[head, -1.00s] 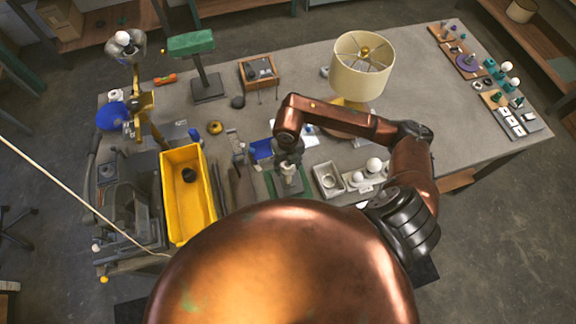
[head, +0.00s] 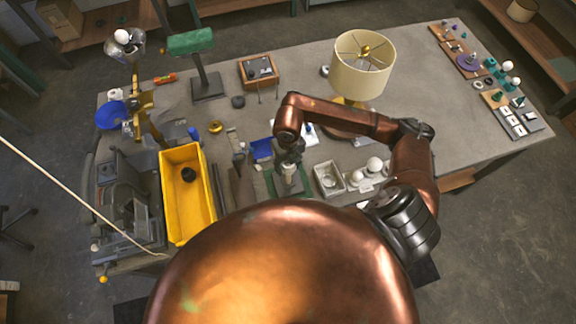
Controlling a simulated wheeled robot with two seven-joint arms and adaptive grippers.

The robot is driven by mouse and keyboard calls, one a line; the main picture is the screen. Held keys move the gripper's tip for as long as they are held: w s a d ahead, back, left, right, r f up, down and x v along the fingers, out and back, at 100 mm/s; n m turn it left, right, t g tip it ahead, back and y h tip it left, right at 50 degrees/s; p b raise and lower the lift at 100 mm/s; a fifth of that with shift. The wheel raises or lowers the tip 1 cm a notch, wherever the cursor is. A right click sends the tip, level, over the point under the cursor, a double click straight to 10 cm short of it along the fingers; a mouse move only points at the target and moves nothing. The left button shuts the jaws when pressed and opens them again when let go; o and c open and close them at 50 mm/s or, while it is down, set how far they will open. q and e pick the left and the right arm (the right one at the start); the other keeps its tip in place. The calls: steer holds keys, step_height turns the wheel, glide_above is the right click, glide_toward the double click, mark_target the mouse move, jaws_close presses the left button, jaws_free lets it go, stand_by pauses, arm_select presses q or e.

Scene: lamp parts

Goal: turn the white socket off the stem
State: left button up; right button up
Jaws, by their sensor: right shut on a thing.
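My right gripper (head: 289,160) points down over a small green mat (head: 275,186) near the front edge of the bench. It is shut on a small pale upright piece, which looks like the white socket (head: 289,173). The fingers and wrist cover much of the socket. The stem under it is hidden or too small to make out. My left gripper does not show.
A yellow bin (head: 173,223) with a dark round part in it stands to the left. A grey tray (head: 329,192) and white bulbs (head: 374,164) lie close on the right. A cream-shaded lamp (head: 358,78) stands behind my right arm. The bench's middle right is clear.

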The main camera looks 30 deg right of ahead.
steer(key=shift+f+n+b, duration=0.1)
steer(key=shift+n+b, duration=1.85)
steer(key=shift+n, duration=0.55)
steer(key=shift+n+b, duration=0.35)
steer(key=shift+n, duration=0.15)
steer(key=shift+n+b, duration=1.55)
steer(key=shift+n, duration=0.25)
steer(key=shift+n+b, duration=1.15)
steer(key=shift+n, duration=0.25)
steer(key=shift+r+n, duration=0.2)
steer(key=shift+n, duration=0.1)
